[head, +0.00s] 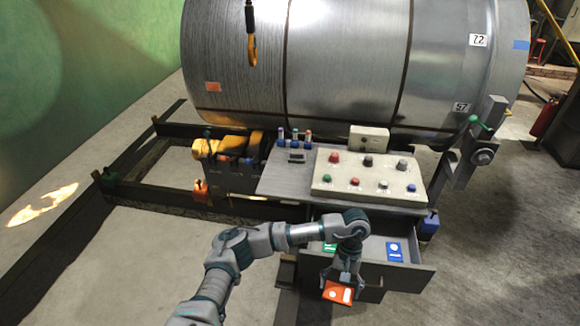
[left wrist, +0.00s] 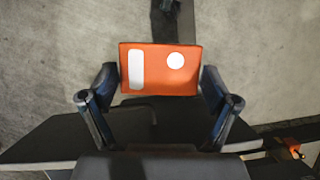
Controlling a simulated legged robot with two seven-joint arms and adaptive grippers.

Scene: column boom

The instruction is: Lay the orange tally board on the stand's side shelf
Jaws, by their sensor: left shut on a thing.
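The orange tally board (head: 332,292), with a white bar and a white disc, is held in my left gripper (head: 342,276) in front of the stand's open drawer. In the left wrist view the board (left wrist: 155,80) sits between the two fingers of my left gripper (left wrist: 160,84), one at each short side. The stand's side shelf (head: 283,181) is a flat grey plate left of the button panel, behind and above the held board. My right gripper is not in view.
The open drawer (head: 422,255) holds a blue board (head: 394,251) and a green board (head: 329,247), partly hidden by my arm. Several small upright items (head: 295,140) stand at the shelf's back. The button panel (head: 367,178) is to its right. A hook (head: 252,48) hangs above.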

